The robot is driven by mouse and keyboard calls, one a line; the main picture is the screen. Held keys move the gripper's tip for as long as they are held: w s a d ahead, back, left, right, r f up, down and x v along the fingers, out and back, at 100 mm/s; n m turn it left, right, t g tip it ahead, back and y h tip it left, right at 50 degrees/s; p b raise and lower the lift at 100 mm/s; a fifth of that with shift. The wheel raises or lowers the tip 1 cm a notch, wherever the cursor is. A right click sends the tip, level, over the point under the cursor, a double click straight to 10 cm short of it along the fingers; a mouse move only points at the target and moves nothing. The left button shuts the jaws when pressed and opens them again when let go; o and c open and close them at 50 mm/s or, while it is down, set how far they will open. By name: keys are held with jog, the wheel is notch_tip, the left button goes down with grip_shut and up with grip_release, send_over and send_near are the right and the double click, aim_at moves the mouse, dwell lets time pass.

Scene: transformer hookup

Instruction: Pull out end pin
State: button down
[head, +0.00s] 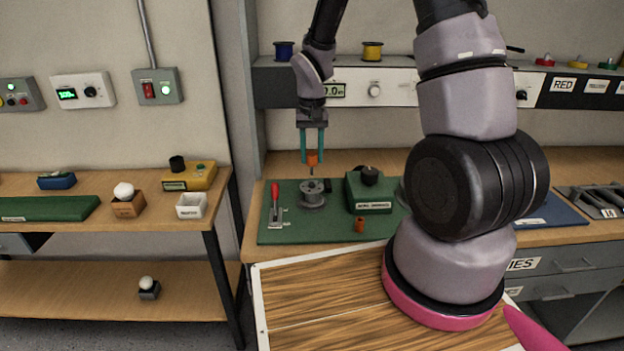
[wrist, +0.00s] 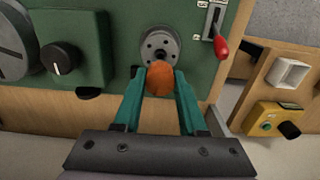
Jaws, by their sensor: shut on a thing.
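My gripper (head: 312,157) has teal fingers and is shut on an orange-headed pin, the end pin (head: 312,160). The orange head also shows between the fingertips in the wrist view (wrist: 160,78). In the head view a thin dark shank points down from the head. Below it a round grey metal fixture (head: 313,198) stands on the green mat (head: 285,233); it also shows in the wrist view (wrist: 158,47). The pin hangs upright over this fixture. I cannot tell for certain whether its tip is clear of it.
A red-handled lever clamp (head: 275,203) stands left of the fixture. A green box with a black knob (head: 368,190) is to its right. A small orange-brown cylinder (head: 359,225) stands on the mat in front. A shelf with instruments (head: 284,85) is behind.

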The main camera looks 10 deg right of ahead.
jog(key=shift+r, duration=1.9)
